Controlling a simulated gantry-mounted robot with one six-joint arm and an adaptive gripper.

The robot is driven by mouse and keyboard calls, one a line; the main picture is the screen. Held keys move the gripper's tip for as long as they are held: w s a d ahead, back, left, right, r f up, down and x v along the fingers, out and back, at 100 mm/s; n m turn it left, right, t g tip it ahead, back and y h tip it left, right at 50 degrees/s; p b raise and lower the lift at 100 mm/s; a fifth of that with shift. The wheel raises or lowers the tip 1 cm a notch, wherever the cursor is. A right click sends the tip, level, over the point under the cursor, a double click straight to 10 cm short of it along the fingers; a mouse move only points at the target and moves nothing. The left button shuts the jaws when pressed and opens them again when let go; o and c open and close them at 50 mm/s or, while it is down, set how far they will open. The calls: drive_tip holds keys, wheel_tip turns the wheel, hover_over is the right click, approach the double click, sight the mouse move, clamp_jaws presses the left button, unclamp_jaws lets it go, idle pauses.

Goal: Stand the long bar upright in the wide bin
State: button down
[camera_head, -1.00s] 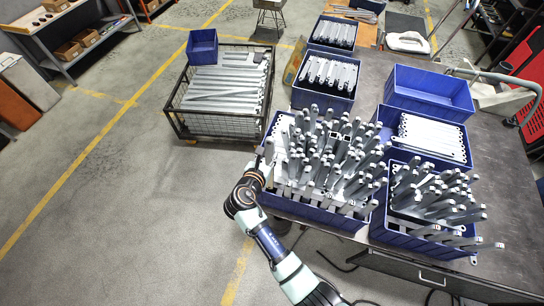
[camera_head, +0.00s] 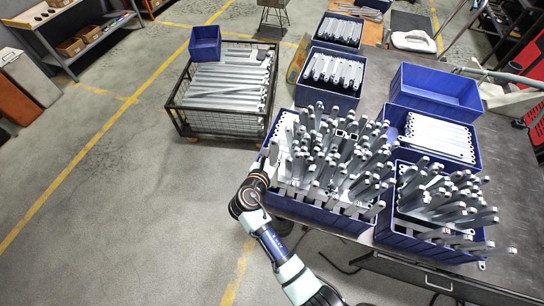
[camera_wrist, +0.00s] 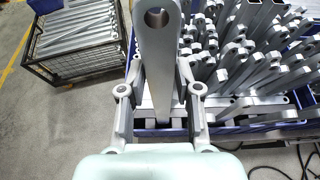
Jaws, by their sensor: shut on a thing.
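My gripper (camera_head: 266,165) is at the left edge of the wide blue bin (camera_head: 318,214) in the head view. In the wrist view, my gripper (camera_wrist: 160,92) is shut on a long grey metal bar (camera_wrist: 160,50), with a finger on each side. The bar's far end has a round hole. The held bar (camera_head: 273,150) looks small and roughly upright in the head view, beside the bin's left wall. I cannot tell whether its lower end is inside the bin. The bin holds many grey bars standing or leaning, with some lying flat.
A second blue bin (camera_head: 383,232) of leaning bars stands to the right. Bins of flat bars and an empty blue bin (camera_head: 437,84) are behind on the dark table (camera_head: 510,215). A wire cart (camera_head: 190,122) of bars stands left on open floor.

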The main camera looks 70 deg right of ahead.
wheel_tip(320, 180, down, 15)
drive_tip(key=b, duration=1.2)
drive_tip(key=shift+b, duration=0.4)
drive_tip(key=c, duration=0.7)
unclamp_jaws()
drive_tip(key=shift+a, duration=0.1)
drive_tip(key=v, duration=1.1)
drive_tip(key=shift+a+r, duration=0.15)
drive_tip(key=shift+a, duration=0.2)
drive_tip(key=shift+w, duration=0.1)
